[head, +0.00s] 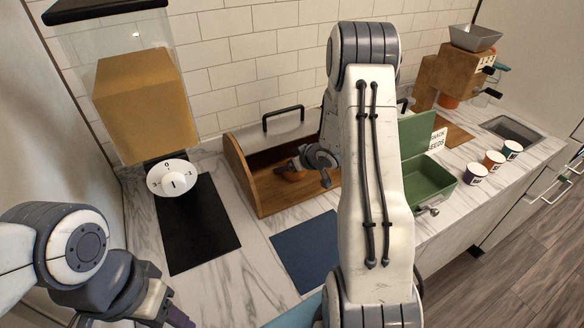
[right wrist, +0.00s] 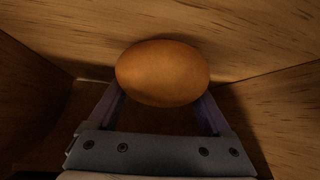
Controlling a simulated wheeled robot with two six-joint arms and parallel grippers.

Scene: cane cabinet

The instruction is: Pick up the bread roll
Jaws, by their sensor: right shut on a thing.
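The bread roll (right wrist: 162,72) is orange-brown and oval, and sits between the two fingers of my right gripper (right wrist: 160,108) in the right wrist view. My right gripper is shut on it, inside the wooden bread box (head: 240,178). In the head view a small orange part of the roll (head: 292,176) shows under my right gripper (head: 298,168). Whether the roll touches the box floor cannot be told. My left gripper (head: 172,312) is at the lower left edge, away from the box, partly cut off by the frame.
The box's metal lid (head: 283,130) is raised. A dispenser with a white dial (head: 172,178), a black mat (head: 200,235) and a blue mat (head: 305,250) are nearby. A green case (head: 430,180) stands open right of my right arm. Several cups (head: 494,160) line the counter's right.

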